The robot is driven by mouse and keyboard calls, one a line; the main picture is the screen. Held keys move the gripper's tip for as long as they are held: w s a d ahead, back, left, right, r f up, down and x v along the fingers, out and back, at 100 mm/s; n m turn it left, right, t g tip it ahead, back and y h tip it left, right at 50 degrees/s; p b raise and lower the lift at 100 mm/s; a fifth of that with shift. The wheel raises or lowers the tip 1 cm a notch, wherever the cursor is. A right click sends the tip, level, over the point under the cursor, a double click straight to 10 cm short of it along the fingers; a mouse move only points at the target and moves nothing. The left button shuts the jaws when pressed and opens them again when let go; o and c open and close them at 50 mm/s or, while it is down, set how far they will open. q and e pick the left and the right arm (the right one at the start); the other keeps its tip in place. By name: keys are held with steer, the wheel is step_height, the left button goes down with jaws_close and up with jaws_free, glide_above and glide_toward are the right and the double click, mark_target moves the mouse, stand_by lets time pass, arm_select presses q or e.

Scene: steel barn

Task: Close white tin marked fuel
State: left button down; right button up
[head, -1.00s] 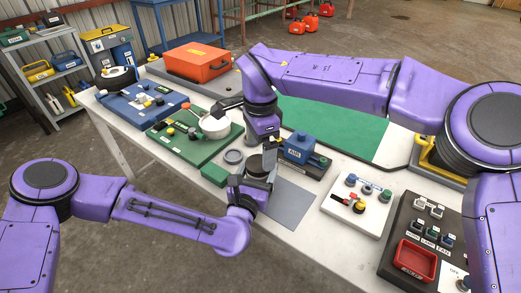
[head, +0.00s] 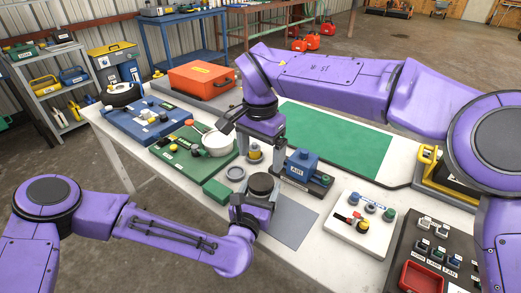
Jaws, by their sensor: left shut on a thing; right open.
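A white round container (head: 218,142) stands on the green board at the back left of the table. I cannot read a fuel mark on it or tell whether its top is closed. My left gripper (head: 260,194) is shut on a dark-topped round thing (head: 262,182) at the table's near side; the fingers hide most of its side. My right gripper (head: 265,138) is open, pointing down, right of the white container. A small yellow and grey round piece (head: 254,153) shows beside and below its fingers; they do not appear closed on it.
A grey ring (head: 235,173) and a green block (head: 216,193) lie left of my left gripper. A blue block device (head: 302,163) stands close on the right. The green mat (head: 340,140) behind is clear. A white switch board (head: 358,225) lies further right.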

mark_target(261, 180)
step_height(261, 180, down, 8)
steer(key=shift+r, duration=0.25)
steer(key=shift+c, duration=0.3)
steer(key=c, duration=1)
steer(key=m, duration=0.5)
steer(key=shift+w, duration=0.1)
steer(key=o, duration=1.1)
steer(key=shift+o, duration=0.2)
